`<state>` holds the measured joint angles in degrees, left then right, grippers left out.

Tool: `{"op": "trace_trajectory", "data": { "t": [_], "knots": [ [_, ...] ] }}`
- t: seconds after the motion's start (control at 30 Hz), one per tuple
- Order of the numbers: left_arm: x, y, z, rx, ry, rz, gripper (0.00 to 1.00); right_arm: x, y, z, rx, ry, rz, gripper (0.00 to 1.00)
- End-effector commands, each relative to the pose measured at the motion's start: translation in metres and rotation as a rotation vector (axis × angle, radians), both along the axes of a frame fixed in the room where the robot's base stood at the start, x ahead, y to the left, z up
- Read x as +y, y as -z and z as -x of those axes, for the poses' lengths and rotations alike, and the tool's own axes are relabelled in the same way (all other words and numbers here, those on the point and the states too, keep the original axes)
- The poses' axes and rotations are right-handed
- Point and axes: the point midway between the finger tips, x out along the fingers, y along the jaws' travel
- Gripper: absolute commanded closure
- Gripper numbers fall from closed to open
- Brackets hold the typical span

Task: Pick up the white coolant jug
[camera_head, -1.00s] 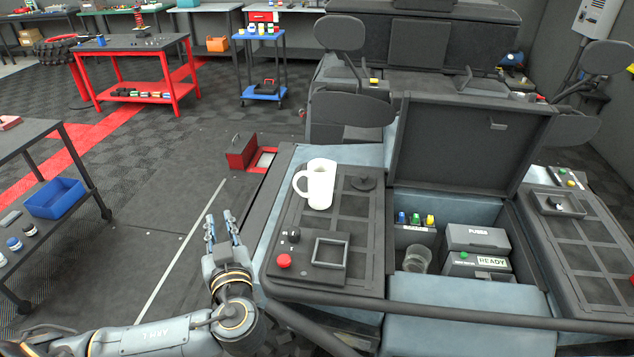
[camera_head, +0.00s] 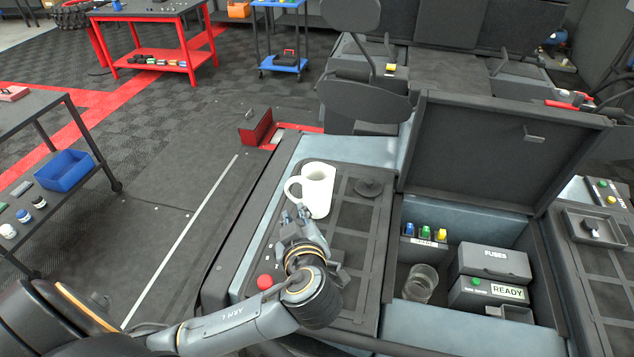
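The white coolant jug (camera_head: 319,192) stands upright on the dark panel top of the console, its handle toward the left. My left gripper (camera_head: 295,213) is just in front of the jug's lower left side, below the handle. Its two fingertips are apart and point at the jug, with nothing seen between them. I cannot tell whether a fingertip touches the jug. My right gripper is out of view.
A black knob (camera_head: 368,187) sits right of the jug. A red button (camera_head: 265,282) is beside my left forearm. Right of the panel, an open bin holds a clear cup (camera_head: 420,283) and a FUSES box (camera_head: 494,262); its raised lid (camera_head: 490,150) stands behind.

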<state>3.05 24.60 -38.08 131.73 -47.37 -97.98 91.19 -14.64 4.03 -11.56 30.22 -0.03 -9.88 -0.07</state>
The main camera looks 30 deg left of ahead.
Motion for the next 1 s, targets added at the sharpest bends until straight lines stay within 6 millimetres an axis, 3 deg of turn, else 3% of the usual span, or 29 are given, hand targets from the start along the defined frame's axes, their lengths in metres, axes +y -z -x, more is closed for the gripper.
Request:
{"op": "trace_trajectory", "data": {
  "t": [0.23,0.47,0.7,1.0],
  "knots": [
    [0.028,0.013,-0.035,-0.001,-0.001,-0.007,0.79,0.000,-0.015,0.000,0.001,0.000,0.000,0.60],
    [0.037,0.020,-0.047,0.000,0.000,-0.004,0.79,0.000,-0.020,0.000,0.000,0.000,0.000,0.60],
    [0.055,0.029,-0.068,0.000,-0.002,-0.008,0.79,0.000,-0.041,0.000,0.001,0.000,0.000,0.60],
    [0.064,0.041,-0.082,-0.001,0.000,-0.002,0.79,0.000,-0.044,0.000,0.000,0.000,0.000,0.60]
  ]
}}
